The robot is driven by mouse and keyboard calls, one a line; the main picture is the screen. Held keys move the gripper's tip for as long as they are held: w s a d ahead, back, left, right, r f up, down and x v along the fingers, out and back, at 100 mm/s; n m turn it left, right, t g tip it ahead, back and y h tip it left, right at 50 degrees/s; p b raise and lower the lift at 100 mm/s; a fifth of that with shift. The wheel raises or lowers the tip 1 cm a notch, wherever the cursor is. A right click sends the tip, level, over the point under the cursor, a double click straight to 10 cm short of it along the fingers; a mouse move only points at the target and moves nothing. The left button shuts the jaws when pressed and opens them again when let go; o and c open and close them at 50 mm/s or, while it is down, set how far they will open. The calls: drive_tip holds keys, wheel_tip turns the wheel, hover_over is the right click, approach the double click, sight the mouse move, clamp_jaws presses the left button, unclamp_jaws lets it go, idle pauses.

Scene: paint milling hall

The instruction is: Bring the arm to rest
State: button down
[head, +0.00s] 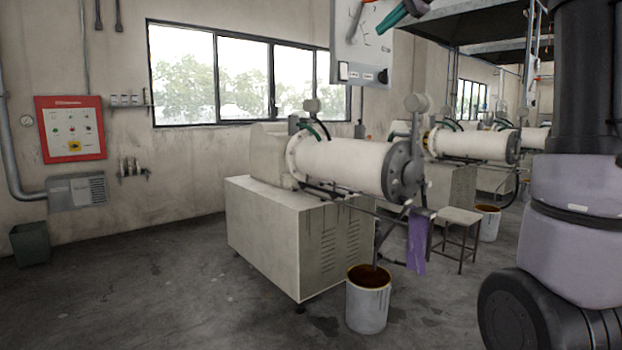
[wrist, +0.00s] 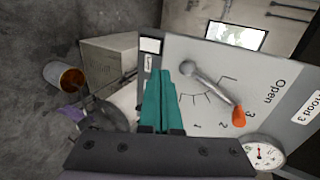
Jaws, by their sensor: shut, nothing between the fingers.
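My gripper (wrist: 163,98) shows in the wrist view as teal fingers shut together, with nothing between them. They are in front of a light grey panel (wrist: 215,60). The panel carries a lever (wrist: 210,85) with an orange tip, which lies close to the mark 3. Whether the fingers touch the panel or lever cannot be told. In the head view, teal finger parts of my gripper (head: 394,17) show at the top edge, beside the hanging panel (head: 360,60). Part of my arm (head: 575,200) fills the right side.
A white mill (head: 345,165) on a grey cabinet (head: 270,240) stands ahead, with a paint bucket (head: 368,305) and a purple cloth (head: 417,240) by it. A stool (head: 457,218) stands behind. A round gauge (wrist: 263,153) is beside the lever. Floor at left front is clear.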

drive_tip(key=s+f+n+g+h, duration=0.3)
drive_tip(key=s+f+n+h, duration=0.2)
drive_tip(key=s+f, duration=2.6)
drive_tip(key=shift+s+d+f+n+h, duration=0.3)
drive_tip(key=shift+s+d+f+n, duration=0.15)
drive_tip(key=shift+n, duration=0.35)
drive_tip(key=shift+a+r, duration=0.1)
